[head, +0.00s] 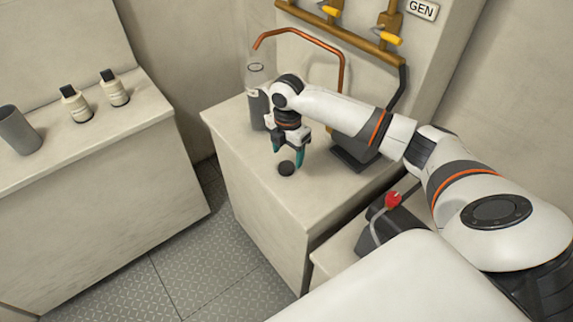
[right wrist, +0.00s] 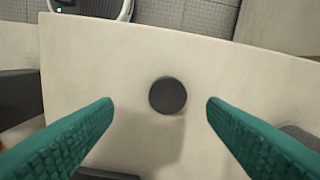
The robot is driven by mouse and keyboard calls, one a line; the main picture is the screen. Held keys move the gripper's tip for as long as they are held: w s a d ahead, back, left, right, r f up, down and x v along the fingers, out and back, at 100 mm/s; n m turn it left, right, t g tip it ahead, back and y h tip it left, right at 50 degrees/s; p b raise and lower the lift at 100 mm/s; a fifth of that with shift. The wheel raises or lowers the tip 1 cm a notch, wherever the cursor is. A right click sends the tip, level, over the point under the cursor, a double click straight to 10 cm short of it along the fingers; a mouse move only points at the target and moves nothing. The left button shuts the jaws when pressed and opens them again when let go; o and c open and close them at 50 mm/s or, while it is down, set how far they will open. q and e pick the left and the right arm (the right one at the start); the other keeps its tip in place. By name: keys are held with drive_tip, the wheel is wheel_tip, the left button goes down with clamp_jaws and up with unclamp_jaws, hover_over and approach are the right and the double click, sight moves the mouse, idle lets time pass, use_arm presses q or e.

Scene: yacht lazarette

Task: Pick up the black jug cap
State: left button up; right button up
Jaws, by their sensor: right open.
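The black jug cap (head: 286,168) is a small dark disc lying flat on the top of the beige cabinet, near its front edge. In the right wrist view the cap (right wrist: 168,95) sits between the two teal fingers, with bare surface on both sides. My right gripper (head: 288,151) is open and points down just above and around the cap. Its fingertips (right wrist: 160,103) do not touch the cap in the right wrist view. My left gripper is not in view.
A clear jug with dark contents (head: 257,98) stands behind my right gripper. A dark flat-based object (head: 353,152) lies right of it. A copper pipe (head: 300,36) curves above. A red-knobbed lever (head: 393,200) stands lower right.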

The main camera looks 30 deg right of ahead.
sight(286, 166)
drive_tip(key=f, duration=0.1)
drive_tip(key=f+p, duration=0.1)
drive_tip(key=f, duration=0.1)
drive_tip(key=w+f, duration=0.1)
drive_tip(key=f, duration=0.1)
drive_tip(key=shift+d, duration=0.1)
drive_tip(key=shift+f, duration=0.5)
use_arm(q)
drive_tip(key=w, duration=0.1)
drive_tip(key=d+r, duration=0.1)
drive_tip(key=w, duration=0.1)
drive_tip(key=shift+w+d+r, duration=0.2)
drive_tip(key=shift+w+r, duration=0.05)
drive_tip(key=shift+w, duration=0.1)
use_arm(e)
drive_tip(key=c, duration=1.1)
